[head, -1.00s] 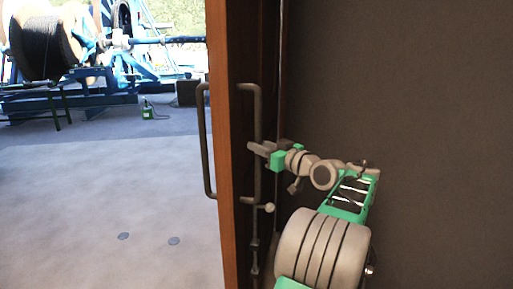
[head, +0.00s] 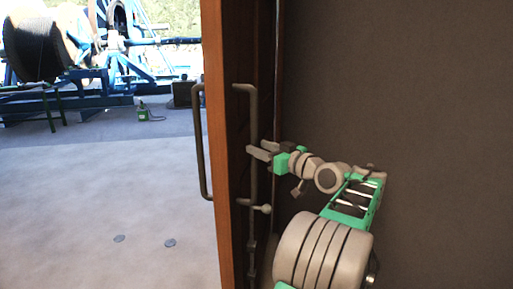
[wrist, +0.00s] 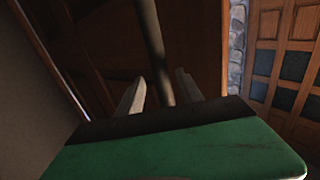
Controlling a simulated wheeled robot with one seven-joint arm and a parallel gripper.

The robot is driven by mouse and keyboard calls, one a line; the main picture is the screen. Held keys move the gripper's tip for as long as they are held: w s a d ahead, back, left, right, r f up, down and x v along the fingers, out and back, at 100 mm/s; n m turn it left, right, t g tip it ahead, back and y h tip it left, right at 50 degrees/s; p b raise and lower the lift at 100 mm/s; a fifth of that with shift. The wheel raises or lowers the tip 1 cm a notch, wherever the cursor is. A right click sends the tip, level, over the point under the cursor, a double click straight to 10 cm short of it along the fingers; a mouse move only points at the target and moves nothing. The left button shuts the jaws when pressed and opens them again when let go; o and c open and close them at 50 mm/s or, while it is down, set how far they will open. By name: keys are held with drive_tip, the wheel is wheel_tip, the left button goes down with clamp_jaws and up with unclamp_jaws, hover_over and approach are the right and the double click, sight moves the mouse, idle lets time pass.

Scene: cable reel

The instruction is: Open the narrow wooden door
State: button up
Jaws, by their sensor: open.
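The narrow wooden door (head: 215,160) stands nearly edge-on in the head view, swung away from the bright outdoor opening at its left. A long bar handle (head: 198,150) is on its left face and another bar handle (head: 253,115) on its right face. My gripper (head: 257,148) is open at the right-hand handle, at mid-height of the bar. In the wrist view, the dark handle bar (wrist: 150,40) runs down between the two spread fingers of my gripper (wrist: 159,88). Whether either finger touches the bar cannot be told.
A small knob (head: 266,209) and a rod sit below my gripper on the door side. A dark wall (head: 430,110) fills the right. Left of the door is open grey floor (head: 90,200), with a cable reel (head: 35,45) on a blue frame beyond. Another panelled door (wrist: 285,65) shows in the wrist view.

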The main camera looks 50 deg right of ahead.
drive_tip(key=shift+s+a+b, duration=0.15)
drive_tip(key=shift+s+b, duration=1.25)
drive_tip(key=shift+b, duration=0.95)
drive_tip(key=shift+s+a+b, duration=0.1)
drive_tip(key=shift+s+b, duration=1.25)
drive_tip(key=shift+b, duration=1)
